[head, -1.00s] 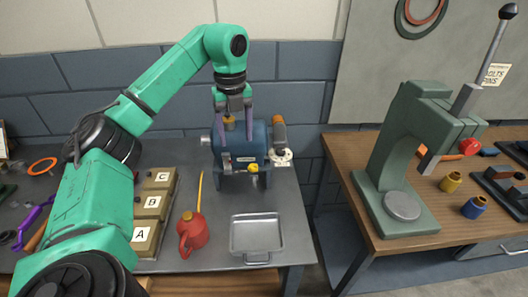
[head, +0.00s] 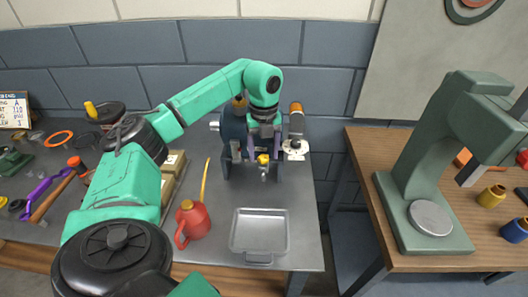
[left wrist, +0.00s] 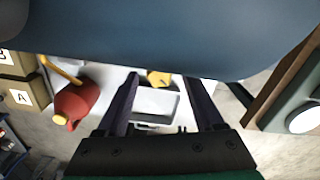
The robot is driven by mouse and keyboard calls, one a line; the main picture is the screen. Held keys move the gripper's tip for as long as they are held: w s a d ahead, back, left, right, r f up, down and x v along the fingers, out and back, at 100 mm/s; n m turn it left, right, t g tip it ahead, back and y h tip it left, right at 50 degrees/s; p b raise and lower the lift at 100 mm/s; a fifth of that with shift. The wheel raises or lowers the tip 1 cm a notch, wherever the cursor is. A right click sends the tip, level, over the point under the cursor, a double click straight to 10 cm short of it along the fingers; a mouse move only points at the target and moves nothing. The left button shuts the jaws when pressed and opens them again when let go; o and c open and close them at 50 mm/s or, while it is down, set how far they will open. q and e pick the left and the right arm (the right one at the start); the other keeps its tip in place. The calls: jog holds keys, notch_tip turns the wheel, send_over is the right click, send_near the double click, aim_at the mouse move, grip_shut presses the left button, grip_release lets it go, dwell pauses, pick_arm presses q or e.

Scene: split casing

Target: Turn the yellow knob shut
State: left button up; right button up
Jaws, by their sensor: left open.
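The blue casing (head: 234,128) stands on the grey bench by the wall. The yellow knob (head: 263,158) sits low on its front, on a small grey tap. My left gripper (head: 264,147) points down at the casing's front, with its fingers apart on either side above the knob. In the left wrist view the yellow knob (left wrist: 158,78) shows between the open fingertips (left wrist: 159,80), partly hidden by the casing's blue body. I cannot tell whether a finger touches it. My right gripper is not in view.
A grey metal tray (head: 259,235) lies in front of the casing. A red oil can (head: 192,222) with a long yellow spout stands to its left. An orange-topped cylinder (head: 296,118) is right of the casing. A green press (head: 415,170) stands on the wooden table.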

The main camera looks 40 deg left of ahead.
pick_arm(q)
jog(key=shift+s, duration=0.15)
jog(key=shift+f, duration=0.1)
grip_shut()
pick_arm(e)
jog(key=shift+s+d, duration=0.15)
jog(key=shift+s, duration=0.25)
pick_arm(q)
jog(key=shift+m, duration=0.4)
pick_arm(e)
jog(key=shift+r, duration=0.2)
pick_arm(q)
jog(key=shift+m+p, duration=0.3)
jog(key=m+p, duration=0.1)
jog(key=m, duration=0.2)
jog(key=m+p, duration=0.1)
jog(key=m, duration=0.5)
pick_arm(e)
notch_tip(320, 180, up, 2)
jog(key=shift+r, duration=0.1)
